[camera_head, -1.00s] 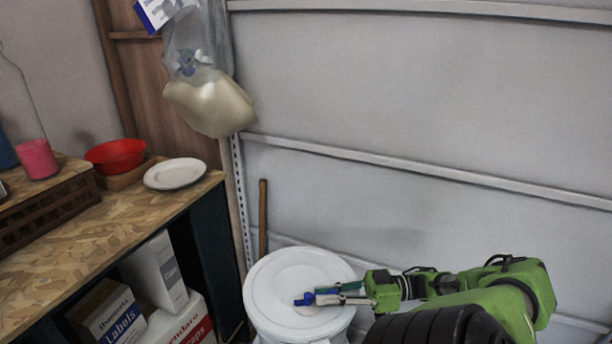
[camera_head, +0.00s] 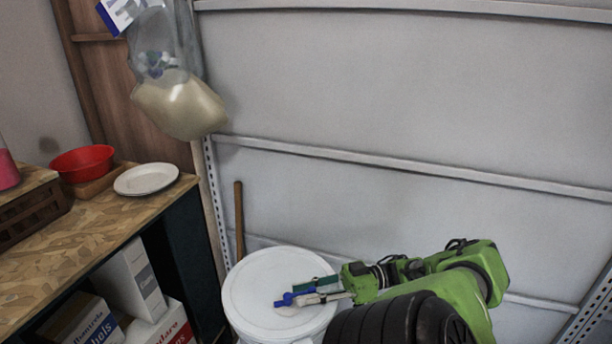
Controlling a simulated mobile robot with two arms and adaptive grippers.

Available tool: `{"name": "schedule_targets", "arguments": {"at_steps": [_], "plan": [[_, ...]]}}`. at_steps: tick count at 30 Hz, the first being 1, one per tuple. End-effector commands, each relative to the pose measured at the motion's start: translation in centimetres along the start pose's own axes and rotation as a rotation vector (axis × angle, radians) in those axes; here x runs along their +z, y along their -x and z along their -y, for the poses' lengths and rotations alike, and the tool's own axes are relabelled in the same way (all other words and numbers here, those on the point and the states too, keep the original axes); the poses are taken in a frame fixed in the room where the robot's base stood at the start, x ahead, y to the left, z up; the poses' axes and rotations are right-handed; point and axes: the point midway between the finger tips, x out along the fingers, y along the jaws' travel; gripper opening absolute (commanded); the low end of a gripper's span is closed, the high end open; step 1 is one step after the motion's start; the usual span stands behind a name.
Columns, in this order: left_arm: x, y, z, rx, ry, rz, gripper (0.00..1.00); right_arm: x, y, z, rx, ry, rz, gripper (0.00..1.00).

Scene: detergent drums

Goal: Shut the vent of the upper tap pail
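A white pail (camera_head: 247,322) with a round white lid (camera_head: 255,273) stands at the bottom middle, seen from above and cut by the lower edge. Its tap does not show. A small blue piece (camera_head: 284,299) sits over the lid at my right fingertips; whether it is the vent or part of the fingers is unclear. My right gripper (camera_head: 299,293) comes in from the right, low over the lid, with a teal finger and a pale finger close together. Whether they are closed on anything cannot be told. The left gripper is out of view.
A wooden shelf unit at left carries a white plate (camera_head: 146,179) and a red bowl (camera_head: 82,163), with boxes (camera_head: 133,281) below. A wooden stick (camera_head: 239,220) leans behind the pail. A clear bag (camera_head: 178,105) hangs above. A grey wall (camera_head: 400,90) stands behind.

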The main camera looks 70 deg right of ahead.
Motion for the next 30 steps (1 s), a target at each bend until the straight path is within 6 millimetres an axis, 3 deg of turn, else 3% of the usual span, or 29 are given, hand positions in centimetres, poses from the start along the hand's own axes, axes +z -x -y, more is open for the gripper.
{"name": "schedule_targets", "arguments": {"at_steps": [7, 21, 30], "plan": [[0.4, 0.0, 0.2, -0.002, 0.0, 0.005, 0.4, 0.0, 0.9, -0.1, 0.001, 0.0, 0.0, 0.25], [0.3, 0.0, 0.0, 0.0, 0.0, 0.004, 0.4, 0.1, 6.6, -0.1, 0.002, 0.001, 0.0, 0.25], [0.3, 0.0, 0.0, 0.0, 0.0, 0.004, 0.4, 0.0, 7.5, 0.0, 0.0, -0.001, -0.001, 0.25]]}}
